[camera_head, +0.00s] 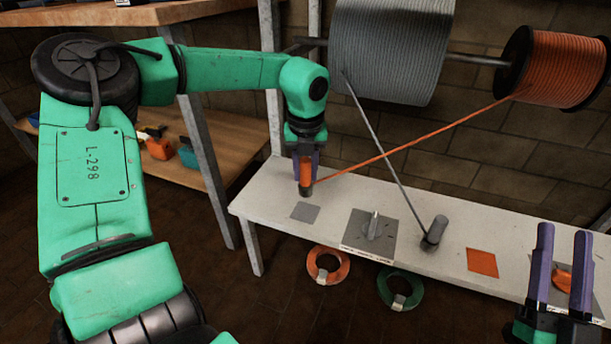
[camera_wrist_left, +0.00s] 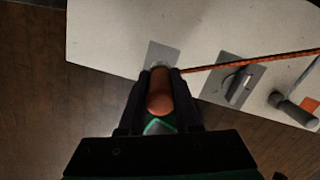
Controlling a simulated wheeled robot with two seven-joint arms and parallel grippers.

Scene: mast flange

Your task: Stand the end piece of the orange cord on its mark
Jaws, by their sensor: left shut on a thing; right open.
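My left gripper (camera_head: 306,172) is shut on the end piece (camera_head: 306,178) of the orange cord, an orange upright cylinder with a dark lower end. It is above the far left of the white bench, close to a grey square mark (camera_head: 305,212). In the left wrist view the end piece (camera_wrist_left: 159,95) sits between the fingers, with the grey mark (camera_wrist_left: 161,52) just beyond. The orange cord (camera_head: 420,143) runs taut to its spool. An orange square mark (camera_head: 482,262) lies bare further right. My right gripper (camera_head: 560,270) is open at the lower right.
The grey cord's end piece (camera_head: 435,233) is on the bench (camera_head: 330,200), with its cord (camera_head: 388,155) crossing the orange one in view. A grey plate with a lever (camera_head: 368,236) lies between. The orange spool (camera_head: 562,68) and grey spool (camera_head: 388,50) hang above. Coils (camera_head: 328,265) lie below.

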